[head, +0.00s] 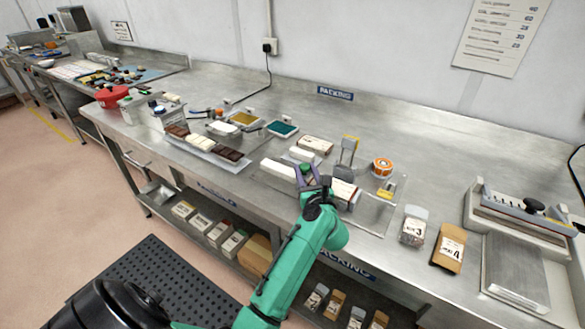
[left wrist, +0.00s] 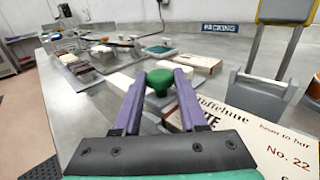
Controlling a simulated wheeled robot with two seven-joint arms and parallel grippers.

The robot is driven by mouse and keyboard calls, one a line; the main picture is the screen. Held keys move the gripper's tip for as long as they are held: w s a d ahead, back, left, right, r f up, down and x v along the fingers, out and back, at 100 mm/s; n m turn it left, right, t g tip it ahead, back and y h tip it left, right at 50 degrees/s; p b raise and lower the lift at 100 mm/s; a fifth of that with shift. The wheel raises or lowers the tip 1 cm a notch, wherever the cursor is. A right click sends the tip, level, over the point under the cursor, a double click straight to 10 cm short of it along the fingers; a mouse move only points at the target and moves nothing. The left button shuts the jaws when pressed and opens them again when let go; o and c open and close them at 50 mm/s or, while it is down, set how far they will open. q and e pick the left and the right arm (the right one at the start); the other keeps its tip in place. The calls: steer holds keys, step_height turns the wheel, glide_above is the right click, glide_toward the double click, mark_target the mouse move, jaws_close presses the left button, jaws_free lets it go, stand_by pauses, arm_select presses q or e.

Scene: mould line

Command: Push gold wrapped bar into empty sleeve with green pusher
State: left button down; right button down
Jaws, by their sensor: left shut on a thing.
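My left gripper (head: 308,178) is over the packing bench, its purple fingers closed around the green knob of the pusher (head: 305,167). The knob also shows between the fingers in the left wrist view (left wrist: 160,79). A cream printed sleeve (head: 343,191) lies just right of the gripper. Its lettering, with "No. 22", shows large in the left wrist view (left wrist: 255,125). The gripper hides the sleeve's near-left end and the pusher's lower part. I cannot make out the gold wrapped bar; it may be hidden. My right gripper is out of view.
A white block (head: 278,170) lies left of the gripper. A grey upright holder with a yellow top (head: 348,149) stands behind the sleeve. An orange tape roll (head: 382,167) is to the right. A tray of chocolate bars (head: 203,143) lies left.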

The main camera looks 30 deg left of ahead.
arm_select(q)
steer(key=shift+d+f, duration=0.1)
steer(key=shift+d, duration=0.15)
steer(key=c, duration=0.8)
jaws_free()
steer(key=o, duration=0.3)
steer(key=shift+d, duration=0.25)
